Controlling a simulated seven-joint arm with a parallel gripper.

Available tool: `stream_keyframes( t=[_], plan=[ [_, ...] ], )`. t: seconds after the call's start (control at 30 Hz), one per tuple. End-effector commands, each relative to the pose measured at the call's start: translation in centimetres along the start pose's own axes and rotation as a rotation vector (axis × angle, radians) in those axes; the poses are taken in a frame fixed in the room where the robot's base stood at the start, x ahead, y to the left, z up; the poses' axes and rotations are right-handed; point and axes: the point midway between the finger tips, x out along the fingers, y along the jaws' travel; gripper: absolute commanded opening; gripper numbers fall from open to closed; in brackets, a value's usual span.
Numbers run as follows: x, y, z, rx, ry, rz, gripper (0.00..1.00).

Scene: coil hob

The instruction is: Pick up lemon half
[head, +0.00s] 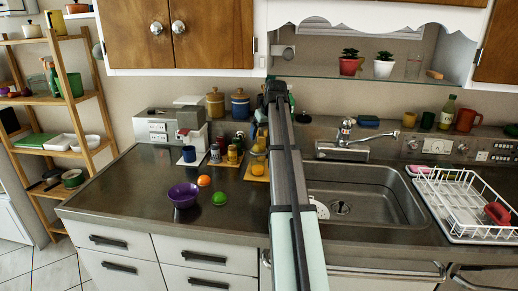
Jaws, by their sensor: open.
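Small yellow rounded pieces lie on a wooden board at the left edge of my arm. The lower yellow piece (257,169) may be the lemon half, but it is too small to tell whether it is cut. My arm runs from the bottom middle to the back of the counter and covers part of the board (249,177). No gripper fingers can be made out; my gripper seems hidden at or behind the arm's far end.
Left of my arm are a purple bowl (184,195), an orange (204,180), a green fruit (219,198) and jars (232,155). Right are a sink (365,205), a faucet (346,135) and a white dish rack (462,203). The counter's left front is mostly clear.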

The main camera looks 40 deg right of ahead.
Motion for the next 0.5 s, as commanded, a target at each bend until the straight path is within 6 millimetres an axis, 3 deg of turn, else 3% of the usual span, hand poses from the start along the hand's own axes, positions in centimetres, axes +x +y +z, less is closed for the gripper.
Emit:
stream_keyframes(
  t=[0.1,0.5],
  plan=[
    [1.3,0.0,0.0,0.0,-0.002,0.0,0.89],
    [3.5,-0.2,0.1,0.0,-0.002,-0.001,0.89]
  ],
)
